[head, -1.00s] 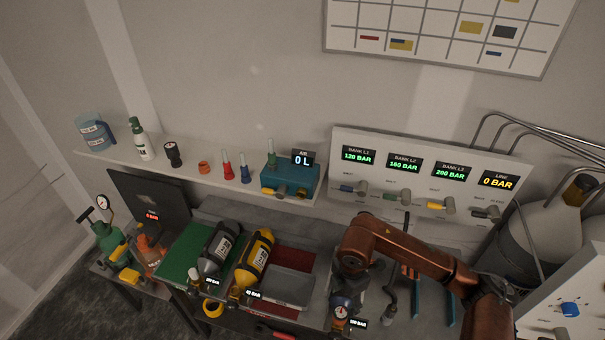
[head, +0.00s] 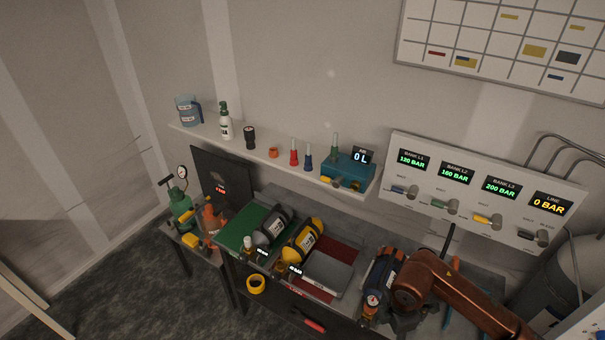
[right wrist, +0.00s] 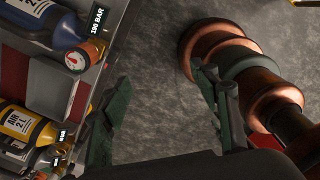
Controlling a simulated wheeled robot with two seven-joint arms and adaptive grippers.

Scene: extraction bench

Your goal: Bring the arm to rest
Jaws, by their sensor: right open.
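My right arm, copper-coloured, comes in from the lower right in the head view, its elbow bent beside the blue cylinder (head: 381,270). My right gripper (right wrist: 160,105) shows in the right wrist view, with its two dark green-padded fingers wide apart and nothing between them. Grey speckled floor lies beneath the gap. The blue cylinder (right wrist: 42,22) with its gauge and a bar label lies to the left of the fingers there, apart from them. In the head view the right gripper is mostly hidden by the arm. My left gripper is in no view.
A yellow cylinder (head: 303,240) and a dark grey cylinder (head: 273,229) lie on the bench left of the blue one. A grey tray (head: 328,272) sits between. The valve panel (head: 480,190) and shelf (head: 270,162) stand behind. Open floor (head: 150,280) lies at front left.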

